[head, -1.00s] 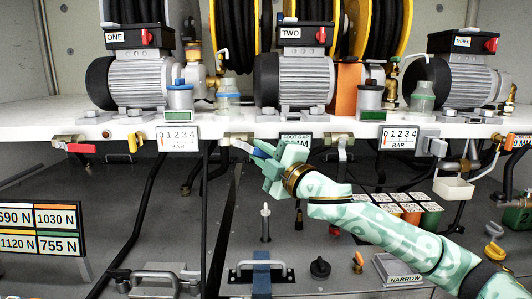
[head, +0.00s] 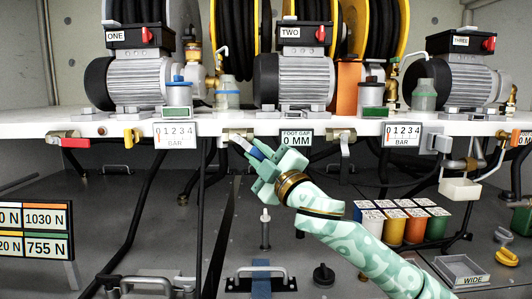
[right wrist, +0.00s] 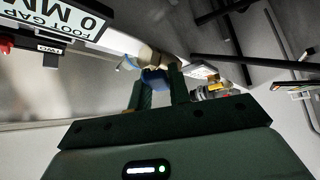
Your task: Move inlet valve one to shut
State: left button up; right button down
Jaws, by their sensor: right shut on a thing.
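My right gripper (head: 264,164) reaches up from the lower right in the head view, just below the front edge of the white shelf. It is shut on the blue grip of a valve lever (head: 256,153), which slants down to the right from a valve body (head: 237,134) between pumps one and two. In the right wrist view, the blue grip (right wrist: 154,80) sits between the two fingers. No label names this valve, so I cannot confirm it is inlet valve one. Pump one (head: 140,78) stands above to the left. My left gripper is not in view.
A red lever (head: 75,142) and a yellow one (head: 130,136) hang at the shelf edge to the left. Beside my gripper are a BAR gauge (head: 175,135) and a FOOT GAP sign (head: 296,138) reading 0 MM. Coloured boxes (head: 393,232) stand below right.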

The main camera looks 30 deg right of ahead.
jog(key=shift+a+f, duration=0.1)
jog(key=shift+f, duration=0.15)
jog(key=shift+m, duration=0.3)
jog(key=m+h+b, duration=0.1)
jog(key=b, duration=0.1)
jog(key=m+t+h+b, duration=0.1)
jog(key=m+b, duration=0.1)
jog(key=a+f+m+t+h+b, duration=0.1)
jog(key=m+b, duration=0.1)
jog(key=shift+w+b, duration=0.3)
